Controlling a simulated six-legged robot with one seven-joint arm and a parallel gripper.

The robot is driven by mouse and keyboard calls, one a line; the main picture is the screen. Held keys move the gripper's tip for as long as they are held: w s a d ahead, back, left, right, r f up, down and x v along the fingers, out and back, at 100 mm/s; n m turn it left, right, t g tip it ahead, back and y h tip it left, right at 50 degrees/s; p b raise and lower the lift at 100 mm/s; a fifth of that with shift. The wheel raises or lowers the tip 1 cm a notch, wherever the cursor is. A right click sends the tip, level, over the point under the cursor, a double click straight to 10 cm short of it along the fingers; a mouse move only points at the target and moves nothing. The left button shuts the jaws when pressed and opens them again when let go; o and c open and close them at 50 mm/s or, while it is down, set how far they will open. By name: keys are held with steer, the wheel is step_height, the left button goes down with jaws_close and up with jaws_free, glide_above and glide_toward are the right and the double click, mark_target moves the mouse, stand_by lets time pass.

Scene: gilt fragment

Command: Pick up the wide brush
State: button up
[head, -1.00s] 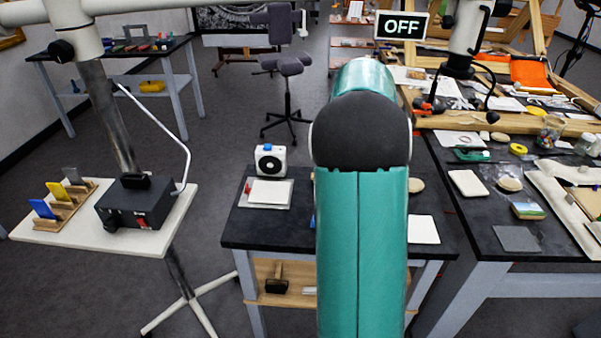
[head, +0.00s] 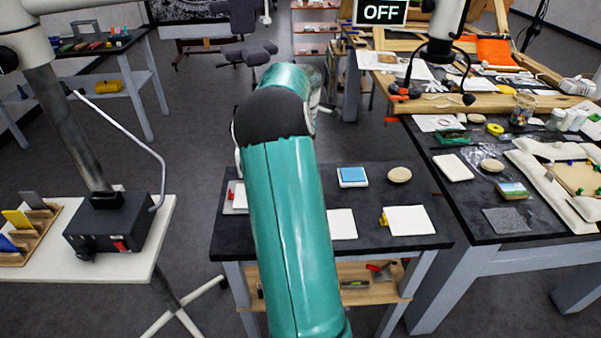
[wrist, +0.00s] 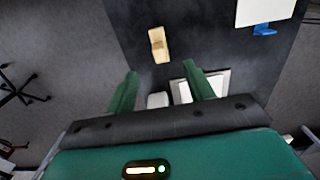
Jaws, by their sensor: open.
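In the wrist view, a small tan wooden piece (wrist: 158,45) lies on the dark table top (wrist: 205,35), just beyond my fingertips. It may be the wide brush, but it is too small to be sure. My gripper (wrist: 160,70) is open and empty above the table, with its two green fingers apart and the tan piece ahead of the gap. In the head view my teal arm covers part of the black table (head: 375,197), and I cannot make out the tan piece or my gripper's fingers there.
A larger cluttered bench (head: 480,215) stands at the right. A white stand with a black box (head: 108,232) is at the left. Open floor lies behind the table.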

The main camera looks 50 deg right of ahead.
steer(key=f, duration=0.5)
steer(key=shift+s+f, duration=0.15)
steer(key=shift+s, duration=0.15)
step_height(320, 180, down, 5)
steer(key=shift+w+d, duration=0.1)
steer(key=shift+w, duration=0.05)
steer(key=c, duration=1.1)
